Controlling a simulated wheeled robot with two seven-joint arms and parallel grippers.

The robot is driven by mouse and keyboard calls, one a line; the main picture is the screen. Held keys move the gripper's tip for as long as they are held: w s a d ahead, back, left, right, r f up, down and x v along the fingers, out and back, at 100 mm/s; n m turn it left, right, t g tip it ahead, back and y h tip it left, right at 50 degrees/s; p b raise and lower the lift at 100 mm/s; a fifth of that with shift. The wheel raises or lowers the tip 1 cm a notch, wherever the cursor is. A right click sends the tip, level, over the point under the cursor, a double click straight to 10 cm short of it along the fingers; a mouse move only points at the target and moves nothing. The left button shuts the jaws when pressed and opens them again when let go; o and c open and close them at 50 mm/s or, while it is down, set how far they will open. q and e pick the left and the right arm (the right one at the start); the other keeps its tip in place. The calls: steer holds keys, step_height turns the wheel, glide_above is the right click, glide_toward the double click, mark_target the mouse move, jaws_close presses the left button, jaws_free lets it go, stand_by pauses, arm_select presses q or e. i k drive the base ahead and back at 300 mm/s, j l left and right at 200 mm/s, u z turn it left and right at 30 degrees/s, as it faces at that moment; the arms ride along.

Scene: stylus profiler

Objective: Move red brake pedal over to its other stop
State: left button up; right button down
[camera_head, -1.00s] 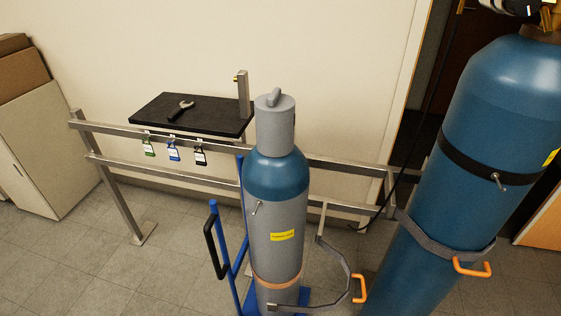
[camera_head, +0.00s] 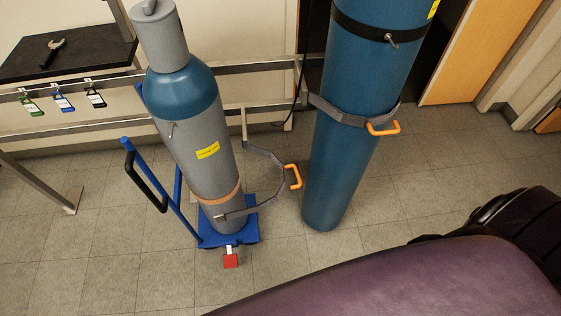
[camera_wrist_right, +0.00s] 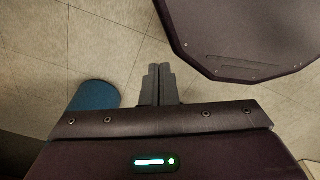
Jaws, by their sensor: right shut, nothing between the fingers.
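The red brake pedal (camera_head: 230,260) sticks out from the front of the blue cart base (camera_head: 246,237), low above the floor in the head view. A grey and blue gas cylinder (camera_head: 196,120) stands on that cart. My right gripper (camera_wrist_right: 158,72) shows in the right wrist view with its two fingers together, holding nothing, over bare floor. The pedal is not in the right wrist view. My left gripper is in neither view.
A tall blue cylinder (camera_head: 345,150) stands right of the cart, strapped to a rail. An open strap with an orange hook (camera_head: 293,176) hangs beside the cart. The cart's black handle (camera_head: 148,183) is at left.

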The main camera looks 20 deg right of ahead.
mark_target(230, 259)
steer(key=k+j, duration=0.2)
steer(key=k, duration=0.25)
steer(key=k+j, duration=0.15)
steer(key=k, duration=0.3)
